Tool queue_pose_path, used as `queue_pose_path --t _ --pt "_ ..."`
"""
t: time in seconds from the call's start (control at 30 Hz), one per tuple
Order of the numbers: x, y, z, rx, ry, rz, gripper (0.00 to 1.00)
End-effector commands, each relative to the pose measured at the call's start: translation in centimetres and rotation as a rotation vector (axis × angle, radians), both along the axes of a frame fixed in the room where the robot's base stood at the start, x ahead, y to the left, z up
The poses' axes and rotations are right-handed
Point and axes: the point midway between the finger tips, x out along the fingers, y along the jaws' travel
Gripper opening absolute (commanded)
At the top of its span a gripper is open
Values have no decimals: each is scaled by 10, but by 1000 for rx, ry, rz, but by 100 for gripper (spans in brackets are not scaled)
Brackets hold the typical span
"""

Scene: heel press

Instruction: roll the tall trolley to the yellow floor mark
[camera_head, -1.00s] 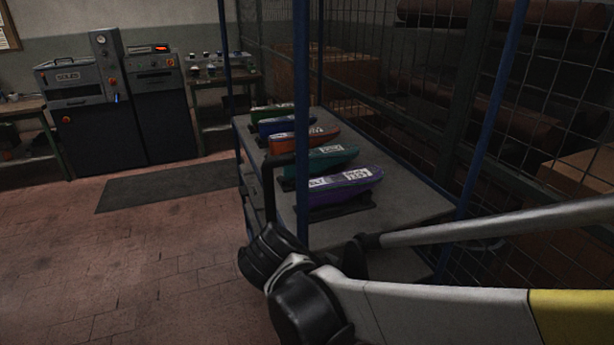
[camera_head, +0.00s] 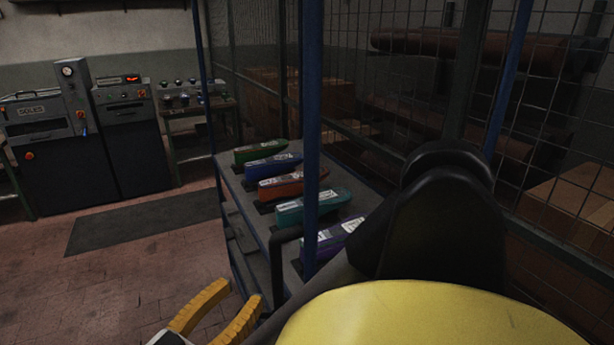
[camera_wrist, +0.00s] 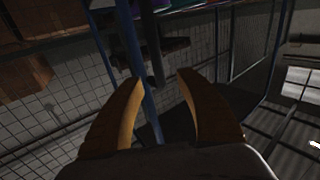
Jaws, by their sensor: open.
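The tall trolley has blue posts (camera_head: 311,130) and a grey shelf (camera_head: 232,185) with several coloured shoe-shaped pieces on it. A dark bent handle bar (camera_head: 276,265) stands at its near post. My gripper (camera_head: 239,294) is open, its yellow fingers low and just left of the handle bar in the head view. In the wrist view my gripper (camera_wrist: 161,88) has a blue post (camera_wrist: 130,45) and a dark bar (camera_wrist: 153,50) showing between and beyond its fingers. I cannot tell how far off they are. No yellow floor mark is in view.
Grey machines (camera_head: 130,120) stand at the back left with a dark mat (camera_head: 140,218) on the floor before them. A wire mesh fence (camera_head: 400,90) runs close along the trolley's right side. The tiled floor (camera_head: 100,285) at left is clear.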

Motion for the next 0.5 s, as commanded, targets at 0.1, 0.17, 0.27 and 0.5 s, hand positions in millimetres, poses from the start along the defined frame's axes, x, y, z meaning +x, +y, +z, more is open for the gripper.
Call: queue_pose_path --t 0.1,0.17,0.27,0.5 --pt "16 -9 -3 0 1 -6 43" --pt "27 -14 -3 0 1 -7 43" --pt "47 -23 -4 0 2 -9 43" --pt "83 -39 -3 0 3 -8 43"
